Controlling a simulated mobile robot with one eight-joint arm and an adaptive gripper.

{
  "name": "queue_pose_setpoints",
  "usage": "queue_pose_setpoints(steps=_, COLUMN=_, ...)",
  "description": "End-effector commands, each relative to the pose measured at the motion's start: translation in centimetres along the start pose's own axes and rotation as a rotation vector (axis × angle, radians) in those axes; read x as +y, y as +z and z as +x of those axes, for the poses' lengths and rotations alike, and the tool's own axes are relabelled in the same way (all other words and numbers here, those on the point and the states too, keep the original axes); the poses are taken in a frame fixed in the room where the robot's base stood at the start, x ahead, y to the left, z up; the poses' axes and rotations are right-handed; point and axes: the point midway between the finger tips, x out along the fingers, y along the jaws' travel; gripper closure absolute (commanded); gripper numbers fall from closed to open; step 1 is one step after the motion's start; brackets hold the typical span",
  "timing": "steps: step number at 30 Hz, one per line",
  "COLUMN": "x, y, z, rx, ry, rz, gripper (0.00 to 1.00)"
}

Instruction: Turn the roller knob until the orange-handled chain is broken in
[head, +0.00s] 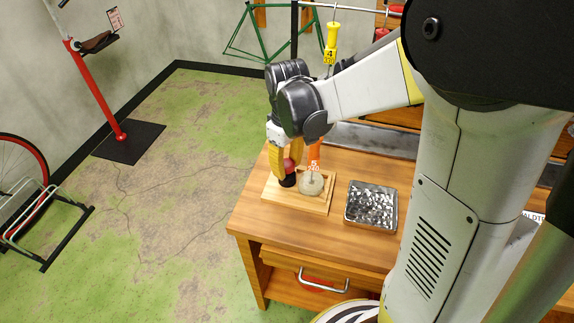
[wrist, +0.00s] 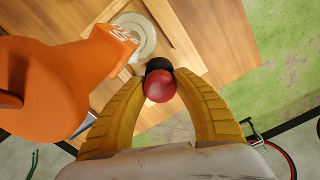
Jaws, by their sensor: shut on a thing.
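The roller knob is a red ball on a black base; it shows in the wrist view (wrist: 159,86) and in the head view (head: 289,167). My gripper (wrist: 162,74) has its yellow fingers around the knob from both sides, pointing down from above in the head view (head: 286,163). The orange handle (head: 314,156) stands upright just right of my gripper, marked with a 5. It looms large at the left of the wrist view (wrist: 60,80). Below it a pale grey round coil of chain (head: 312,184) lies on the wooden board (head: 285,205). My fingers partly hide the knob's far side.
A metal tray of shiny pieces (head: 371,221) sits right of the board on the wooden bench (head: 325,235). A yellow handle marked 4 (head: 331,40) hangs from a rail behind my arm.

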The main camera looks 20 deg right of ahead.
Motion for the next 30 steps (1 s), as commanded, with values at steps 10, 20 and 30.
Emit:
queue_pose_setpoints(steps=10, x=-0.03, y=0.05, z=0.05, rx=-0.001, ry=0.000, rz=0.259, gripper=1.00)
queue_pose_setpoints(steps=20, x=-0.03, y=0.06, z=0.05, rx=-0.001, ry=-0.001, rz=-0.085, gripper=1.00)
queue_pose_setpoints(steps=30, x=-0.03, y=0.05, z=0.05, rx=-0.001, ry=-0.001, rz=-0.509, gripper=1.00)
